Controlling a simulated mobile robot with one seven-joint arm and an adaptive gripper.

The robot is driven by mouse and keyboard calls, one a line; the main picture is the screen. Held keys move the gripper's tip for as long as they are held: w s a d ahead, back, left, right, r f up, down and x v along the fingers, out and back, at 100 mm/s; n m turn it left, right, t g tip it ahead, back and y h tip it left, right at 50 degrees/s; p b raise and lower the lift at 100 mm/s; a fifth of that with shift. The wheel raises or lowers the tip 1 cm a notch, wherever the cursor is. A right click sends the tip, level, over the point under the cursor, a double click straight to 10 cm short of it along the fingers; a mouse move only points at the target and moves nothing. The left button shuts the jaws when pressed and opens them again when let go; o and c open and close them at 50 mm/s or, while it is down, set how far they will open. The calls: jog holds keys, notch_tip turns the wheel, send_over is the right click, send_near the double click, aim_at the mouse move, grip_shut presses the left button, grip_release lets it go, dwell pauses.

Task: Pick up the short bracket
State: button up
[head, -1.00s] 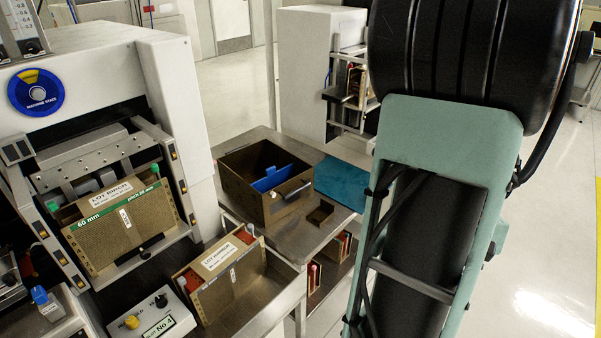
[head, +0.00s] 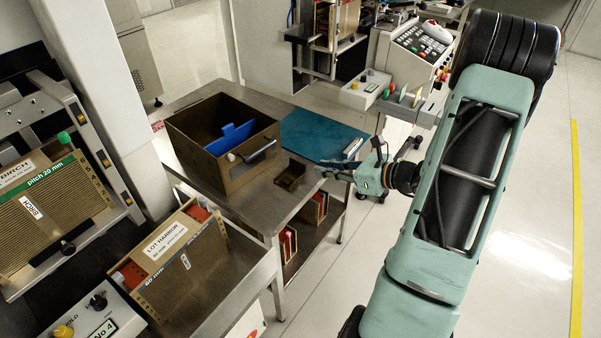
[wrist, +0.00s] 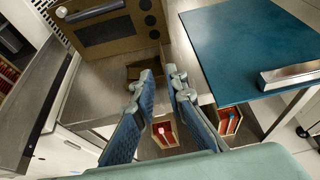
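A silver angled metal piece (wrist: 292,75), which looks like the short bracket, lies on the blue-green mat (wrist: 235,45) near its edge in the wrist view. In the head view it is small and partly hidden behind my gripper (head: 354,163). In the wrist view my gripper (wrist: 161,82) is open and empty, its two blue pads apart with the lower shelf showing between them. It is left of the metal piece and not touching it. A small brown open holder (head: 290,175) sits on the steel table (head: 250,205); it is partly hidden behind the fingers in the wrist view.
A brown box (head: 190,134) with a blue divider (head: 231,138) stands left of the mat. A magazine labelled LOT HARBOR (head: 179,257) sits in the nearer tray. Red-edged magazines (head: 289,243) are on the lower shelf. A control panel (head: 420,50) stands behind.

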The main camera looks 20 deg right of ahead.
aim_at(298, 163)
jog(key=b+x, duration=0.1)
jog(key=x, duration=0.9)
jog(key=shift+w+b, duration=0.3)
jog(key=shift+w, duration=0.1)
grip_shut()
jog(key=shift+r, duration=0.1)
jog(key=shift+r, duration=0.5)
notch_tip(298, 163, up, 3)
jog(key=shift+f+p, duration=0.2)
jog(key=shift+p, duration=0.3)
jog(key=s+a+r+p, duration=0.2)
jog(key=s+a+r, duration=0.6)
jog(key=s, duration=0.3)
jog(key=shift+a+r, duration=0.4)
jog(key=shift+r, duration=0.3)
